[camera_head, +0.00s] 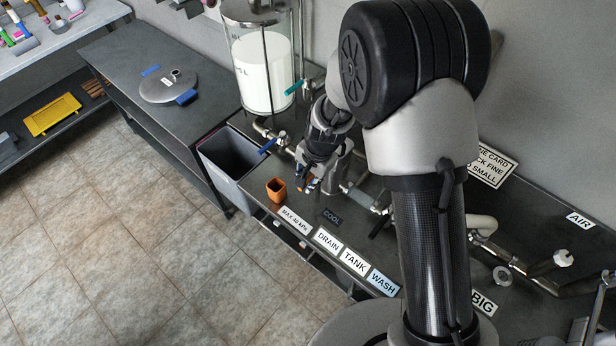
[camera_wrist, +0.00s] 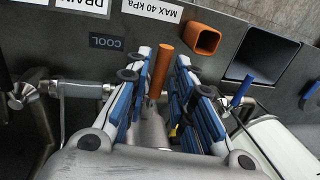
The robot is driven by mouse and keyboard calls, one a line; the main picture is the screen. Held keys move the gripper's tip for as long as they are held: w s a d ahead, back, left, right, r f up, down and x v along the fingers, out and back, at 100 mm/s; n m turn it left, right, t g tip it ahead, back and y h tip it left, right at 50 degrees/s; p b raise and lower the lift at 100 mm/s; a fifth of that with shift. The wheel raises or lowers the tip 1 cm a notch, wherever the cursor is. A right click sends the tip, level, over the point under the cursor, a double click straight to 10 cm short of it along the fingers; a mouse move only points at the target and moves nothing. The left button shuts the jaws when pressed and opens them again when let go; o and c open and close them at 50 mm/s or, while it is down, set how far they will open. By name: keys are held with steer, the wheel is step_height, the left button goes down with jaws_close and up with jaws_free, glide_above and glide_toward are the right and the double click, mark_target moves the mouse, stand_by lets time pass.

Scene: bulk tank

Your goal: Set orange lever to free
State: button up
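The orange lever (camera_wrist: 160,72) shows in the wrist view as a round orange handle between the two blue-padded fingers of my gripper (camera_wrist: 161,60). A gap appears on each side of the handle, so the fingers look open around it, not closed on it. The handle's lower end meets a metal part partly hidden by my gripper. In the head view my gripper (camera_head: 309,186) is low over the dark bench, beside the pipework, and mostly hides the lever. I see no "free" mark.
An orange square cup (camera_head: 277,190) stands left of my gripper, near the bench edge. A grey bin (camera_head: 222,183) is beyond it. Labels line the front edge.

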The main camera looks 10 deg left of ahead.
jaws_close()
